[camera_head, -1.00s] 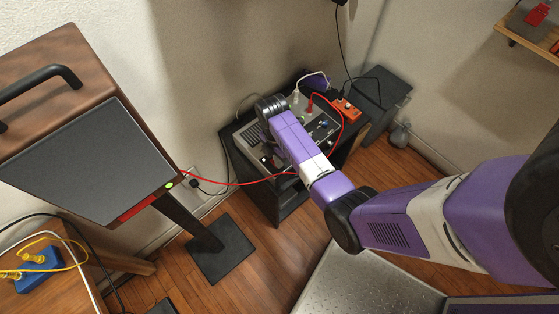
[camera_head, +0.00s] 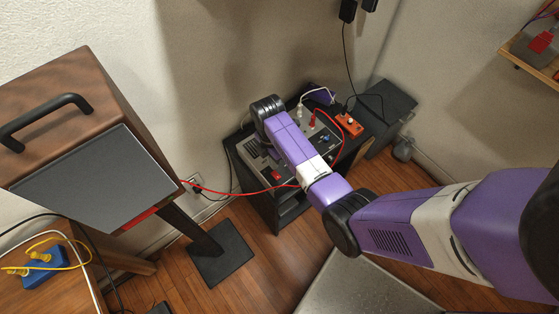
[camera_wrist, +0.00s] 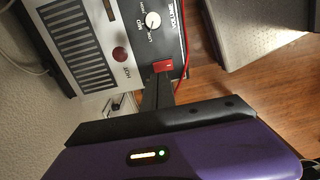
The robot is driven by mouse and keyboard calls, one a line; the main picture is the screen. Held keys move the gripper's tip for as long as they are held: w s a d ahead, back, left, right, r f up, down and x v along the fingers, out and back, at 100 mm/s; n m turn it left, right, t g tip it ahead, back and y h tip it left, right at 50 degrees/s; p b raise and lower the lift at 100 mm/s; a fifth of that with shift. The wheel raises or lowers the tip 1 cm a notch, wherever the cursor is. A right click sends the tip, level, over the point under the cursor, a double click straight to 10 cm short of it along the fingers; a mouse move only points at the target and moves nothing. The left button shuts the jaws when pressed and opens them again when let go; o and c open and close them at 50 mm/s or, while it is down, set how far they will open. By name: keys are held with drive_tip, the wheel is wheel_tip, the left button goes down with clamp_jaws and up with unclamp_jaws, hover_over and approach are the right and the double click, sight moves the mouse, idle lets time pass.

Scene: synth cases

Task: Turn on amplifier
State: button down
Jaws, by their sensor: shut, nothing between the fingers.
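The amplifier is a grey box with dark vents and a black front edge (camera_wrist: 95,45) in the wrist view; it also shows on the cabinet in the head view (camera_head: 330,152). Its face carries a white knob (camera_wrist: 152,20), a round dark red part (camera_wrist: 120,54) and a red switch (camera_wrist: 162,66) at the edge. My gripper (camera_wrist: 160,82) is shut and empty. Its dark fingertips are at the red switch, just below it in the wrist view; I cannot tell whether they touch. In the head view my arm hides the gripper and part of the amplifier.
A black cabinet (camera_head: 290,208) bears the amplifier. An orange box (camera_head: 349,124) and white and red cables are at its back right. A red cable (camera_head: 235,192) runs left towards a wooden speaker (camera_head: 70,88) on a stand.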

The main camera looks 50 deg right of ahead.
wheel_tip(320, 180, up, 9)
drive_tip(key=w, duration=0.1)
drive_tip(key=shift+b, duration=0.4)
drive_tip(key=shift+d, duration=0.15)
